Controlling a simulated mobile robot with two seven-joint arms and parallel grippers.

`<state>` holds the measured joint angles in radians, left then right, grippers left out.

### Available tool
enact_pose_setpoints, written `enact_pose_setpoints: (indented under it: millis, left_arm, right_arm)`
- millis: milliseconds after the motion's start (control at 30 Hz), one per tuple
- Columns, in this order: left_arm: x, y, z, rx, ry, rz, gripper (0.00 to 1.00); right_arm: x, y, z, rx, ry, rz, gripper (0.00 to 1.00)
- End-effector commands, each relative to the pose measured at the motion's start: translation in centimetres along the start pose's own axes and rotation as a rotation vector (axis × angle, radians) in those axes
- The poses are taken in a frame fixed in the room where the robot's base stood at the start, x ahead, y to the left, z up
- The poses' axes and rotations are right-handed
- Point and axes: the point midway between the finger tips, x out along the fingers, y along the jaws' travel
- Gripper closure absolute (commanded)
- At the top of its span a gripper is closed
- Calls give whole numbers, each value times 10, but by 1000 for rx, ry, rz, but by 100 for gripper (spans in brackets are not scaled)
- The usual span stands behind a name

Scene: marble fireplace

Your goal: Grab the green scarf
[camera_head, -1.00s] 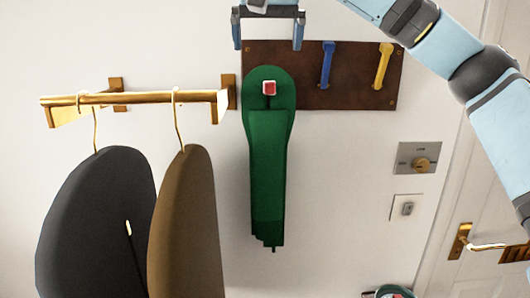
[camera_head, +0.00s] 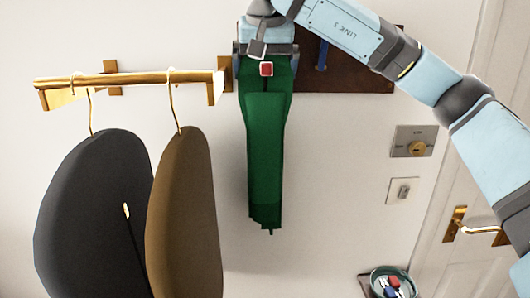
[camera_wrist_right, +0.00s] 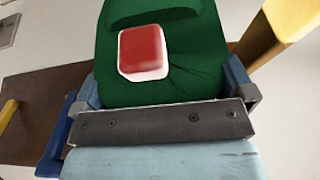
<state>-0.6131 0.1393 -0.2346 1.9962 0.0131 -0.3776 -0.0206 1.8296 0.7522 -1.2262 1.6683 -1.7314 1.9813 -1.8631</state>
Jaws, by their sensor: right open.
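The green scarf (camera_head: 266,150) hangs down the wall from a red-ended peg (camera_head: 266,69) on a dark brown board (camera_head: 345,75). My right gripper (camera_head: 266,60) is at the scarf's top, with one finger on each side of it. It is open. The right wrist view shows the scarf (camera_wrist_right: 195,70) and the red peg end (camera_wrist_right: 142,50) between the two fingers, the peg just beyond the dark gripper bar. My gripper hides part of the scarf's top. My left gripper is not in view.
A brass rail (camera_head: 130,78) left of the scarf holds a dark grey garment (camera_head: 90,215) and a brown one (camera_head: 185,215). A blue peg (camera_head: 321,55) is right of the gripper. A door handle (camera_head: 475,228) and a small dish (camera_head: 390,280) are at lower right.

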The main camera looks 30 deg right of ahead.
Motion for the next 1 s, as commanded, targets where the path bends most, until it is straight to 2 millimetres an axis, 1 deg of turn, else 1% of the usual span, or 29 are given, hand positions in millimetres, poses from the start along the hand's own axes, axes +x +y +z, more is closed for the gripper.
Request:
enact_pose_setpoints:
  millis: [33,67,100,267,300,533,667,767,867,900,1000]
  left_arm:
    - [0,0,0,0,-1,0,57]
    - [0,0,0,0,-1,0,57]
    - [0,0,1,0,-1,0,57]
    - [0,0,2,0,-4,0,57]
    - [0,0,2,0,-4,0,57]
    - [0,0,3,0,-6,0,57]
    - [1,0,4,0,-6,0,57]
    - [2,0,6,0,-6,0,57]
    - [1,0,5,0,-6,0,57]
    - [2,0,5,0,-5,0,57]
    - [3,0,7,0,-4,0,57]
  right_arm:
    - [0,0,0,0,0,0,0]
    - [0,0,0,0,0,0,5]
    - [0,0,0,0,0,0,14]
    - [0,0,0,0,-1,0,51]
    - [0,0,0,0,0,0,52]
    - [-1,0,0,0,0,0,52]
    - [-6,-1,-2,0,0,0,52]
    - [-16,-1,-7,1,1,-1,52]
    - [-33,0,-13,1,3,-2,52]
    - [-36,0,-11,-1,3,0,52]
    - [-43,0,10,-4,4,0,52]
